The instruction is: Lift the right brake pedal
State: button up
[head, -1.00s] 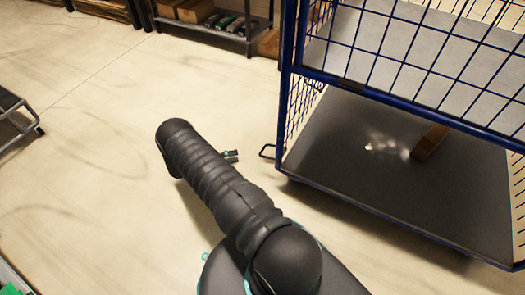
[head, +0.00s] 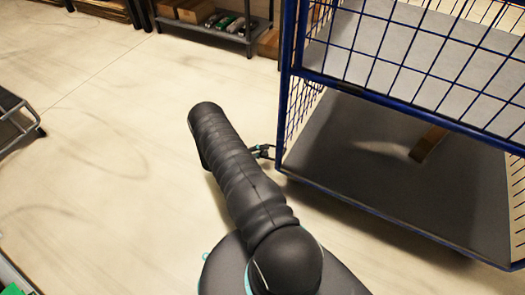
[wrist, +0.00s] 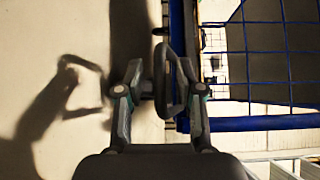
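The brake pedal (wrist: 160,82) is a dark loop at the lower edge of the blue cage trolley. In the wrist view it stands between the two fingers of my gripper (wrist: 161,74). The fingers are spread, with a gap visible on the left side; whether the right finger touches the loop I cannot tell. In the head view my gripper (head: 262,151) is at the trolley's near left corner, beyond my dark arm, and mostly covers the pedal there.
The blue wire cage trolley (head: 283,110) fills the right side, with a brown block (head: 428,143) on its grey floor. A shelf (head: 232,33) stands at the back. A grey metal frame (head: 15,120) is at the left. The floor between is clear.

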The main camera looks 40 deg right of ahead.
grip_shut()
